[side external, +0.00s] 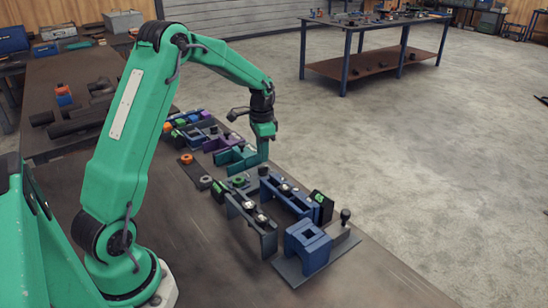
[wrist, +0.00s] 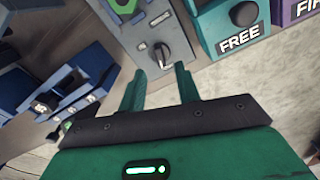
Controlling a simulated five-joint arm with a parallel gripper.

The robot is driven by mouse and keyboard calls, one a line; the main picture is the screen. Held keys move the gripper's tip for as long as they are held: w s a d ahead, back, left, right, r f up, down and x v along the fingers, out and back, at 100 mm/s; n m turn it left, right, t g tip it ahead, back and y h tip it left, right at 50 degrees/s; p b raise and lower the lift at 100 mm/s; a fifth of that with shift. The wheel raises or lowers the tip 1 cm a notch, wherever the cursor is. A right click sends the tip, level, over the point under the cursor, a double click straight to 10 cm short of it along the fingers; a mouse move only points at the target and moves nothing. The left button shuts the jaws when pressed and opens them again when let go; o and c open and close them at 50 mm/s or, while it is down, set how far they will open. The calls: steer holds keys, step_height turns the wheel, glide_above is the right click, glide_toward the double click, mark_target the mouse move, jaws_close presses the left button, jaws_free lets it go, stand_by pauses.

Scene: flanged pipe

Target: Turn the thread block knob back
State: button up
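In the wrist view, a grey block (wrist: 146,24) carries a small knob (wrist: 160,50) with a black grip and a metal base. The block bears no label that I can read, so I cannot tell for certain that it is the thread block. My gripper (wrist: 159,70) is open, with its two green fingers apart. The knob lies just beyond and between the fingertips; I see no finger closed on it. In the side view my gripper (side external: 263,155) points down beside the teal block (side external: 236,157), and its fingertips and the knob are hard to make out.
A teal block marked FREE (wrist: 238,38) and a purple block (wrist: 296,12) stand to the right in the wrist view. Blue fixtures (wrist: 68,84) lie left. In the side view, a blue block (side external: 306,243) stands nearer the table's front; bare tabletop lies left.

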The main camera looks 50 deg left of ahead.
mark_target(263, 170)
steer(key=shift+f, duration=2.55)
jaws_close()
